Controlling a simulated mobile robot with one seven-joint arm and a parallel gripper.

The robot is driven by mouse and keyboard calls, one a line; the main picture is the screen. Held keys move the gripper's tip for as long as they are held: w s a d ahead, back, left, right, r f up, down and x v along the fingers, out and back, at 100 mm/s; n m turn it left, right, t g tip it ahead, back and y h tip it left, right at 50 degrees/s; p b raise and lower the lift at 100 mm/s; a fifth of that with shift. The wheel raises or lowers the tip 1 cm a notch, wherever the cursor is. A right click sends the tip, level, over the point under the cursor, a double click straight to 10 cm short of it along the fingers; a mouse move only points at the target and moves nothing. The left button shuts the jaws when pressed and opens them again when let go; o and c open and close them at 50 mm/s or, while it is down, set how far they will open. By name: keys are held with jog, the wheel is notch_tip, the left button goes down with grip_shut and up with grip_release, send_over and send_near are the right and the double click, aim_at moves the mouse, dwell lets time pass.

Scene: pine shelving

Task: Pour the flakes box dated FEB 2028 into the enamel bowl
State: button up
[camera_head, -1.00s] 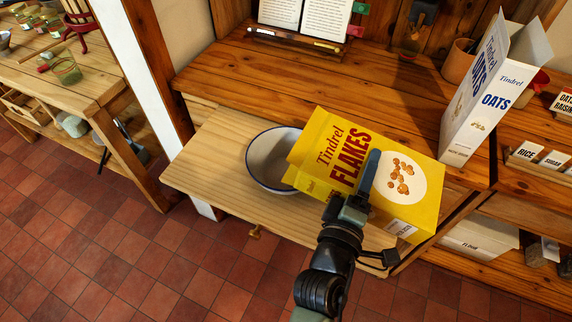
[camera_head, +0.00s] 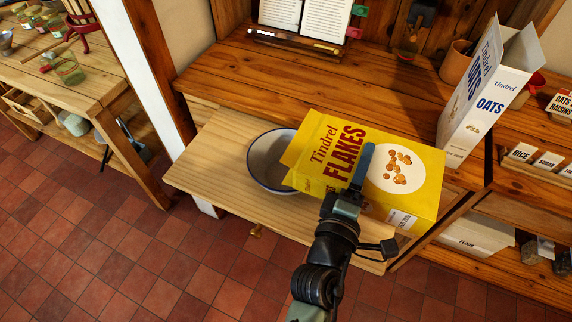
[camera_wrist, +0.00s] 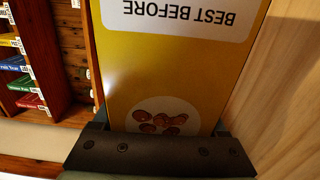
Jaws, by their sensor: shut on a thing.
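The yellow Tindrel FLAKES box (camera_head: 325,185) is held by my gripper (camera_head: 362,168), tilted far over with its top toward the left, above the pull-out board. Its open end overlaps the right side of the white enamel bowl (camera_head: 262,163) with a dark blue rim. The bowl stands on the board, its right part hidden by the box. In the wrist view, the flakes box (camera_wrist: 165,70) fills the space past my gripper (camera_wrist: 165,140), with "BEST BEFORE" upside down on a white label; the date is cut off. A small label on the box's lower end is too small to read surely.
The pale pull-out board (camera_head: 215,160) is clear left of the bowl. A white and blue Tindrel OATS box (camera_head: 475,110) stands open on the worktop at right. A terracotta pot (camera_head: 457,62) is behind it. Labelled RICE and SUGAR cards (camera_head: 522,152) are at right.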

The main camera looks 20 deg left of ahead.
aim_at(359, 157)
jog(key=shift+a+r+n, duration=0.15)
jog(key=shift+r+n, duration=0.25)
jog(key=shift+a+r+n+p, duration=0.25)
jog(key=shift+r+n+p, duration=0.35)
jog(key=shift+n+p, duration=0.15)
jog(key=shift+r, duration=0.1)
jog(key=shift+a+r+n+p, duration=0.25)
jog(key=shift+r+n+p, duration=0.1)
jog(key=shift+n+p, duration=0.15)
dwell(1.6)
